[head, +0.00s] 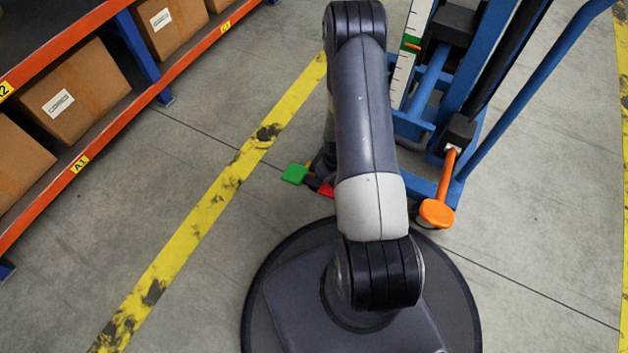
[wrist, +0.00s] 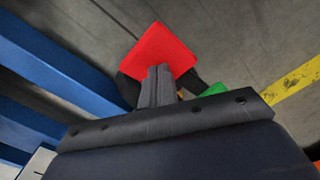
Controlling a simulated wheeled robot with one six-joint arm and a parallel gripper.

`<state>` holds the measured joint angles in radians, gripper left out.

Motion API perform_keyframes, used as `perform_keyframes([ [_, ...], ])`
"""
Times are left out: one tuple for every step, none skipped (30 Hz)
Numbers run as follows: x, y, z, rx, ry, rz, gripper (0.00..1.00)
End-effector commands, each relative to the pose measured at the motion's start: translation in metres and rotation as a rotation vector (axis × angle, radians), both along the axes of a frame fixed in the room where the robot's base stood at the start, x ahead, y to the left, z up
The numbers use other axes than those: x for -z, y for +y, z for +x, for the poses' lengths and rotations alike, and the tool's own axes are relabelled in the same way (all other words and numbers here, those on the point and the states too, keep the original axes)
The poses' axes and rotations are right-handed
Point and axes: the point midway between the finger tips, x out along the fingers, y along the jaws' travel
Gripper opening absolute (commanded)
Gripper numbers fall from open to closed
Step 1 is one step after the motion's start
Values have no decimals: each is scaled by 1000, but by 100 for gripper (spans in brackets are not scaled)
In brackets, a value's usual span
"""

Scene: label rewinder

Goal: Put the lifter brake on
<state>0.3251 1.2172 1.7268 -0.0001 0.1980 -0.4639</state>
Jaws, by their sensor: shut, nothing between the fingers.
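The blue lifter (head: 540,78) stands at the upper right of the head view. Low on its left side are a red pedal (head: 326,190) and a green pedal (head: 294,174), the red one partly hidden by my arm. In the wrist view the red pedal (wrist: 160,45) is just beyond the fingertips of my gripper (wrist: 158,72), and the green pedal (wrist: 214,90) shows to the right. My gripper is shut and empty. I cannot tell whether its tips touch the red pedal. My arm hides the gripper in the head view.
An orange pedal (head: 436,212) sticks out from the lifter's front right. A rack (head: 95,150) with cardboard boxes (head: 68,92) stands at left. A worn yellow line (head: 205,212) crosses the floor, which is clear between rack and line.

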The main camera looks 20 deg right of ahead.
Motion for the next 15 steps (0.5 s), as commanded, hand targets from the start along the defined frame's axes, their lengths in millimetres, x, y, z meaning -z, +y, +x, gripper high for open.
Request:
perform_keyframes([
  [4, 0, 0, 0, 0, 0, 0],
  [5, 0, 0, 0, 0, 0, 0],
  [7, 0, 0, 0, 0, 0, 0],
  [8, 0, 0, 0, 0, 0, 0],
  [9, 0, 0, 0, 0, 0, 0],
  [11, 0, 0, 0, 0, 0, 0],
  [12, 0, 0, 0, 0, 0, 0],
  [13, 0, 0, 0, 0, 0, 0],
  [15, 0, 0, 0, 0, 0, 0],
  [16, 0, 0, 0, 0, 0, 0],
  [17, 0, 0, 0, 0, 0, 0],
  [18, 0, 0, 0, 0, 0, 0],
  [19, 0, 0, 0, -1, 0, 0],
  [21, 0, 0, 0, -1, 0, 0],
  [22, 0, 0, 0, -1, 0, 0],
])
